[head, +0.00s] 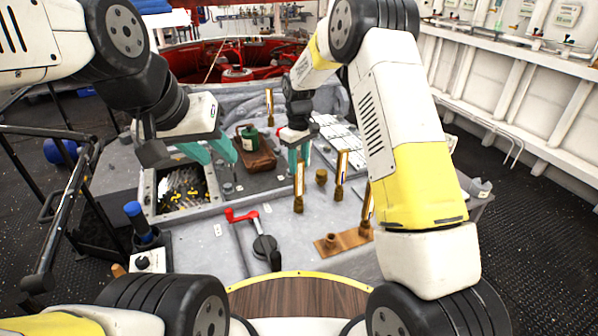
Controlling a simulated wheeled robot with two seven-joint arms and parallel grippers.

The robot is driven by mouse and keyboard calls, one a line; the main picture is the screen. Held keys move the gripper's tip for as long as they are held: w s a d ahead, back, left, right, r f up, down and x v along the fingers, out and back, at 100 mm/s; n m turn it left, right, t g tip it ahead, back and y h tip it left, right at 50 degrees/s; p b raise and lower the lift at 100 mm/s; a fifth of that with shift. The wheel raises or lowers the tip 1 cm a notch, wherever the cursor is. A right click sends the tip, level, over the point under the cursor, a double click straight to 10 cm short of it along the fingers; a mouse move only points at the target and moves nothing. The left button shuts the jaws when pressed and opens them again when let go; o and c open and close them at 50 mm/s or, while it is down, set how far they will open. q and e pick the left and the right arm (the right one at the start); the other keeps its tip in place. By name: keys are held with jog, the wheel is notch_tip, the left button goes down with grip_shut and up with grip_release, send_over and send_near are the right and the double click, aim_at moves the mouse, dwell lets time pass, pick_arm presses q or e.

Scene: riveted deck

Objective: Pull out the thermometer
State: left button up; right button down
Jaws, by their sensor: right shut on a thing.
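Several upright brass thermometers stand on the grey workbench (205,262). One thermometer (299,188) stands near the middle, right below my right gripper (299,170). The gripper's teal fingers are shut, apparently on this thermometer's upper part; the exact contact is hard to see. Another thermometer (341,172) stands to its right, and a third (367,203) is partly hidden by my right arm. A further one (269,106) stands at the back. My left gripper (221,161) is open and empty, above the bench near the open box.
An open metal box (158,217) with dark contents is at the left. A red-handled crank (264,246) and a wooden block (342,241) are at the front. A green object (247,134) sits on a brown block (256,160) behind. A blue-capped item (138,222) stands at the left edge.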

jog(key=shift+r, duration=3.3)
